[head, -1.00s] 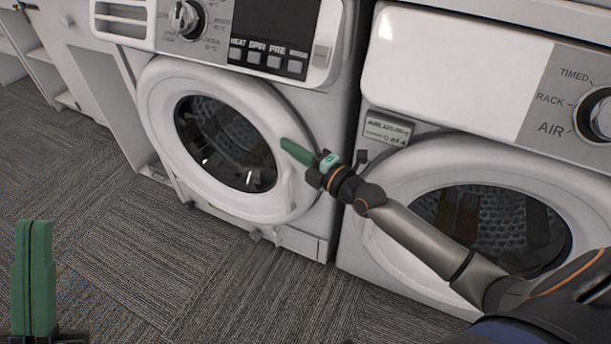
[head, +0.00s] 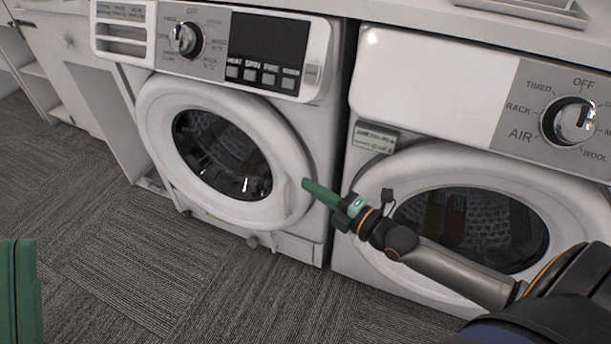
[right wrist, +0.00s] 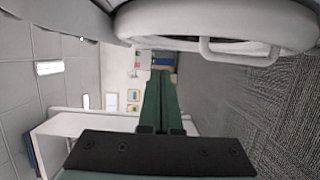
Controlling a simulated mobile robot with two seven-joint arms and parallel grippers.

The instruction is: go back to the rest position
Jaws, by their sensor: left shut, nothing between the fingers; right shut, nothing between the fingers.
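My right gripper (head: 308,185) is shut and empty. In the head view its green fingers point left, in front of the right edge of the left machine's door. In the right wrist view its fingers (right wrist: 160,75) lie together with nothing between them. My left gripper (head: 18,250) shows only as green fingers at the lower left corner of the head view. They are shut together, and the rest of that gripper is out of frame.
A washing machine (head: 297,124) stands at the left with its round door (head: 158,115) closed. A second machine (head: 430,80) with a dial stands close on its right. White cabinets (head: 75,75) are at the far left. Grey carpet (head: 130,255) in front is clear.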

